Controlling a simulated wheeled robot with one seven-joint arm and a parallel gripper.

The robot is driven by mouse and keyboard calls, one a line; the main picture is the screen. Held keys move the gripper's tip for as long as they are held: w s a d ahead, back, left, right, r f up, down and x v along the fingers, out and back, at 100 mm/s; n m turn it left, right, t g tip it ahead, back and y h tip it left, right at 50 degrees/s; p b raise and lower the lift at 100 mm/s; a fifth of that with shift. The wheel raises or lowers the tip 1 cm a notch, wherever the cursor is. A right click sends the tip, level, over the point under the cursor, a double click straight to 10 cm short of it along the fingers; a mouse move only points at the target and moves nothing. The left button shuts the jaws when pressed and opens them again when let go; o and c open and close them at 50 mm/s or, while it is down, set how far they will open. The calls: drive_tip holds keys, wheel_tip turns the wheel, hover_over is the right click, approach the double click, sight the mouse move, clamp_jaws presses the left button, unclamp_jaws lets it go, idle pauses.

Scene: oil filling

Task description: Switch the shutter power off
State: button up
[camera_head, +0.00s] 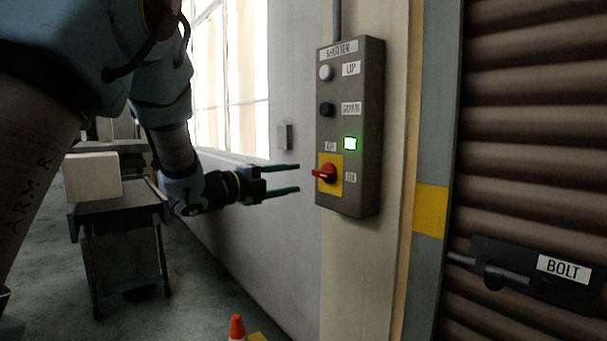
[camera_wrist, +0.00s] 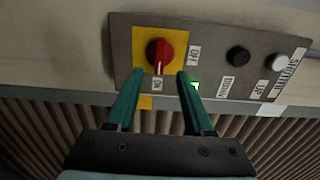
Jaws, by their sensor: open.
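The grey shutter control box (camera_head: 363,195) is on the wall in the middle of the head view. Its red rotary switch (camera_head: 325,173) sits on a yellow plate (camera_head: 336,188) near the bottom. In the wrist view the red switch (camera_wrist: 165,52) has its white mark pointing at the ON label (camera_wrist: 158,83), with the OFF label (camera_wrist: 194,54) to its right. The green lamp (camera_head: 350,143) is lit. My gripper (camera_head: 298,178) is open, just left of the switch. In the wrist view its fingertips (camera_wrist: 159,76) lie to either side of the handle's line; I see no contact.
The black DOWN button (camera_head: 326,109) and white UP button (camera_head: 326,73) are above the switch. The brown shutter (camera_head: 530,130) with a bolt (camera_head: 510,275) is to the right. A small grey wall box (camera_head: 284,137) is behind the gripper.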

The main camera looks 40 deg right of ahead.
sight(319, 175)
drive_tip(key=d, duration=0.2)
drive_tip(key=d+p, duration=0.1)
drive_tip(key=d, duration=0.4)
drive_tip(key=shift+s+d+p, duration=0.3)
drive_tip(key=shift+d+p, duration=0.05)
clamp_jaws()
